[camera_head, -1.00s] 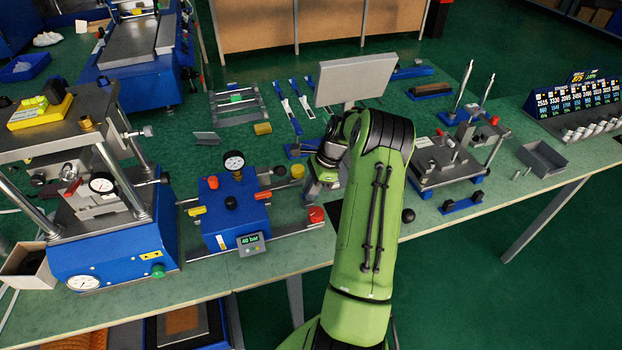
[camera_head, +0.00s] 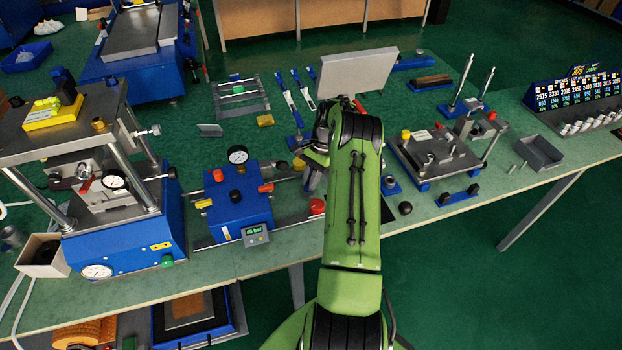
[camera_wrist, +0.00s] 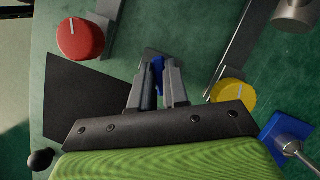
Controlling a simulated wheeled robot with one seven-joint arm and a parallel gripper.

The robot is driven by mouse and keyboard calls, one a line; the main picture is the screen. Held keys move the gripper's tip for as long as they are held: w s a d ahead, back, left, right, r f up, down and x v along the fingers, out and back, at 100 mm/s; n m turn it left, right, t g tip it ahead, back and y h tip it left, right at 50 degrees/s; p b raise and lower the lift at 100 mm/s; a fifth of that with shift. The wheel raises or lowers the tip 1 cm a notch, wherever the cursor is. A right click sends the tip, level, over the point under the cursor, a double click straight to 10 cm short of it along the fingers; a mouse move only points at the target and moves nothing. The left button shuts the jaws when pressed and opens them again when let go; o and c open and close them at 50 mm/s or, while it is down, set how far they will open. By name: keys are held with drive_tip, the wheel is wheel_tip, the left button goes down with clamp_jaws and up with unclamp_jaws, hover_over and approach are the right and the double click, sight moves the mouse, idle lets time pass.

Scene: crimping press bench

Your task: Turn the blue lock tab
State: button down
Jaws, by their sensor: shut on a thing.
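In the wrist view, the blue lock tab (camera_wrist: 157,66) shows as a narrow blue piece between the finger ends of my gripper (camera_wrist: 157,82). The fingers are shut on it and hide most of its sides and base. A grey part shows just beyond the fingertips. In the head view, my gripper (camera_head: 308,182) is low over the bench, right of the blue pump box. My green arm and wrist cover much of it there, and the tab cannot be made out in that view.
A red knob (camera_wrist: 80,39) lies left of my gripper and a yellow knob (camera_wrist: 233,95) right of it, both on grey rails. A blue box with a gauge (camera_head: 238,198) stands to the left. A tilted grey panel (camera_head: 357,73) stands behind my wrist.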

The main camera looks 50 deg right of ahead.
idle(0.4)
drive_tip(key=c, duration=1.1)
unclamp_jaws()
drive_tip(key=p+v, duration=0.7)
drive_tip(key=v, duration=0.9)
drive_tip(key=shift+a, duration=0.15)
drive_tip(key=shift+f, duration=0.1)
